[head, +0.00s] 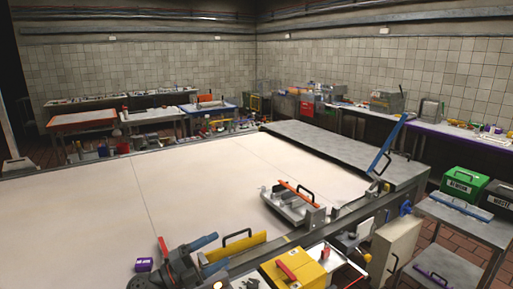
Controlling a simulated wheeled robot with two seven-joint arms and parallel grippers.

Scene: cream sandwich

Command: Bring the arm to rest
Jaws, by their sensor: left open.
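My left gripper (181,252) is at the bottom of the head view, left of centre, at the near edge of a large pale table (120,215). Its dark body comes up from the bottom edge. Its jaws are open and I see nothing held between them. My right gripper does not show.
A metal fixture with an orange bar (296,205) stands on the table's right part. A yellow box with a red handle (292,272) is at the bottom. A green case (464,184) sits on a stand at right. The table's middle is clear.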

